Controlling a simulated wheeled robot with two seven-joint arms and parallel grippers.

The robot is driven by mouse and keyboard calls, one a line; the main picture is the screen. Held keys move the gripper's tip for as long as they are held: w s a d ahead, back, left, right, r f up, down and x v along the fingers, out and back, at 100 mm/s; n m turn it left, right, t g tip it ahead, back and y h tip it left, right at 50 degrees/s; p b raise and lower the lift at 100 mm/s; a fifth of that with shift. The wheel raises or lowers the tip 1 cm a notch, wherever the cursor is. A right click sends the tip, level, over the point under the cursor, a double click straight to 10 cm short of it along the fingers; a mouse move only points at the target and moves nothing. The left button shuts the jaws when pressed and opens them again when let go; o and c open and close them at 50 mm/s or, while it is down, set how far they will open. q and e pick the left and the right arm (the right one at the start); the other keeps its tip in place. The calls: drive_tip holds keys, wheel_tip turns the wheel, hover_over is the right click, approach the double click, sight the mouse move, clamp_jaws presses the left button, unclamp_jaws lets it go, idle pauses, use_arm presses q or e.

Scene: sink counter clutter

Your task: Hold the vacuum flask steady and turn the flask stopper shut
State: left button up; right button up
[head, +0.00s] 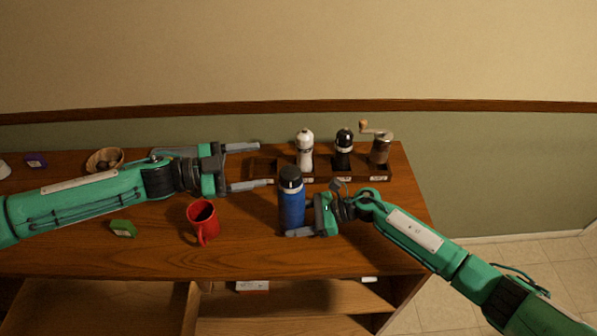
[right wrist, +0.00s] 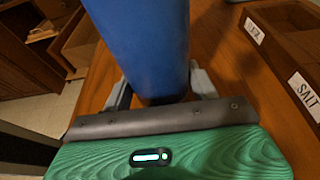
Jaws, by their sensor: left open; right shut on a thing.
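The blue vacuum flask (head: 291,209) stands upright near the front of the wooden counter, and its blue body fills the top of the right wrist view (right wrist: 145,45). The black flask stopper (head: 290,178) sits on top of it; whether it is turned tight cannot be told. My right gripper (head: 291,231) is shut on the lower body of the flask, its fingers (right wrist: 160,88) on either side. My left gripper (head: 266,164) is open and empty, to the left of the stopper, with its fingers pointing right. The nearer finger ends close to the stopper; contact cannot be told.
Behind, a wooden rack (head: 264,168) holds a white mill (head: 304,149), a black mill (head: 343,150) and a grinder (head: 380,148). A green box (head: 123,229) and a bowl (head: 104,160) are at left.

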sight(298, 173)
use_arm(q)
drive_tip(key=d+n, duration=0.1)
drive_tip(key=d, duration=0.2)
drive_tip(key=d+f+n, duration=0.1)
drive_tip(key=d+n, duration=0.1)
drive_tip(key=d, duration=0.2)
drive_tip(key=d+f+n+h, duration=0.1)
drive_tip(key=d, duration=0.2)
drive_tip(key=shift+s+d+f+n+g, duration=0.15)
drive_tip(key=shift+s+d+n+g, duration=0.1)
drive_tip(key=shift+n+g, duration=0.05)
drive_tip(key=c, duration=1)
